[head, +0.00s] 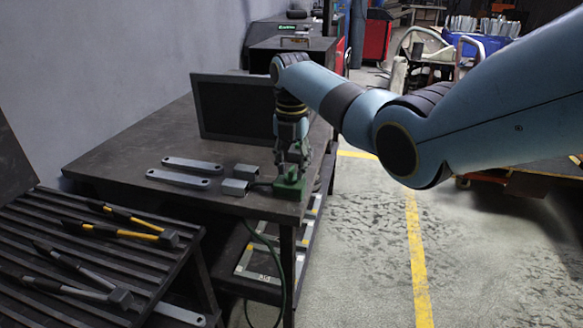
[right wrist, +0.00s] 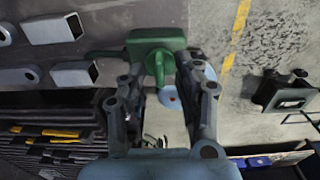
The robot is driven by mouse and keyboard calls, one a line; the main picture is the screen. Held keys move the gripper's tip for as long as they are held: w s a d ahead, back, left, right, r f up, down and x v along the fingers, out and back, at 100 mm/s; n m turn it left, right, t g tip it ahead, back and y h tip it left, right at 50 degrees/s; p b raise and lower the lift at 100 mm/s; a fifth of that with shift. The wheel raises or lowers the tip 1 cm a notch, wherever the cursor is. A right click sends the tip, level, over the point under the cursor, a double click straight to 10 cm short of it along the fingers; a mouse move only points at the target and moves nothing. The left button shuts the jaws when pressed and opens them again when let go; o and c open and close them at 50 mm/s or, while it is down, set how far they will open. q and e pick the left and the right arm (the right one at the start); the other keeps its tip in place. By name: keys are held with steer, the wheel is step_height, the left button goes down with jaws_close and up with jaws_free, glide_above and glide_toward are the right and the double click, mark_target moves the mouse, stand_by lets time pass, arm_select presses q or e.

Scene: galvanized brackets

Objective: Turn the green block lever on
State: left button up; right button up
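The green block (head: 289,188) sits at the right front corner of the dark table (head: 135,160). In the right wrist view the green block (right wrist: 154,39) shows at the top centre, with its green lever (right wrist: 159,68) pointing towards my gripper. My right gripper (head: 291,160) points down just above the block. In the right wrist view its two fingers (right wrist: 163,68) are spread apart, one on each side of the lever, with a visible gap around it. The head view hides most of the lever behind the fingers. My left gripper is not in view.
Two short grey box brackets (head: 234,187) lie just left of the block, and two long flat brackets (head: 178,179) lie further left. A dark upright panel (head: 236,108) stands behind. A slatted rack (head: 70,235) holds hammers at the left. A cable (head: 270,245) hangs in front.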

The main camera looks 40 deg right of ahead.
steer(key=shift+f, duration=0.3)
jaws_close()
